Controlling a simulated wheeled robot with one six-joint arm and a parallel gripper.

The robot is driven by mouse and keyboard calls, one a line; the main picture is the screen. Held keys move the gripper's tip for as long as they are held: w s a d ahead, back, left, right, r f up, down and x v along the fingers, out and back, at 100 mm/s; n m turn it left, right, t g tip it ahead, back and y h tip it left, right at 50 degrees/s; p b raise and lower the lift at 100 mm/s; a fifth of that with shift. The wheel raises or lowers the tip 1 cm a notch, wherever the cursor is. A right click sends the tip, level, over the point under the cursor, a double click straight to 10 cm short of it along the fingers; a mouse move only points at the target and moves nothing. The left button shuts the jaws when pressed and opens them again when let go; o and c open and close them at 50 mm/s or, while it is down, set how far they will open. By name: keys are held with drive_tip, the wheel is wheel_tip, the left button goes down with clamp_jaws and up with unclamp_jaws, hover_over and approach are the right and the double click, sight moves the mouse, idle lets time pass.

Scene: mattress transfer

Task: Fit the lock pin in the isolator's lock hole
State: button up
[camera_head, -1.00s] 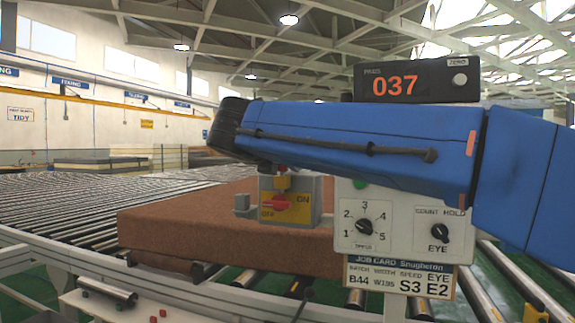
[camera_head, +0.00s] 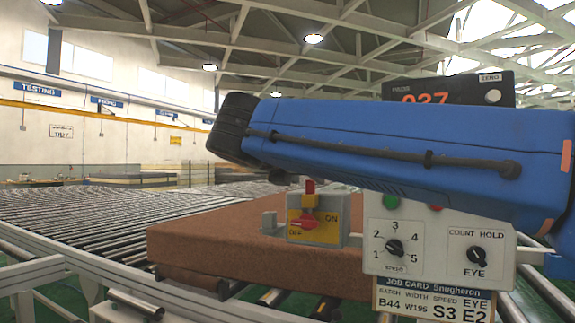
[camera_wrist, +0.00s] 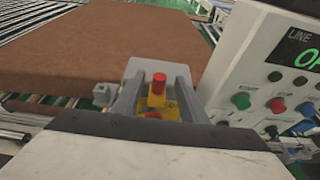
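The isolator (camera_head: 340,232) is a grey box with a yellow ON/OFF plate and a red handle, beside the brown mattress. It also shows in the wrist view (camera_wrist: 150,68). A red-topped piece with yellow below it, apparently the lock pin (camera_head: 310,187), stands upright at the isolator above the handle. It shows between my fingers in the wrist view (camera_wrist: 158,84). My gripper (camera_wrist: 159,80) has its two grey fingers apart, with a visible gap on each side of the red top. The lock hole is hidden, so I cannot tell whether the pin sits in it.
The brown mattress (camera_head: 220,240) lies on the roller conveyor (camera_head: 80,215). A control box (camera_head: 435,260) with dials stands close on the right, with a job card below and a display (camera_head: 450,92) above. In the wrist view, a button panel (camera_wrist: 265,90) is near my right finger.

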drive_tip(key=v, duration=1)
idle(0.3)
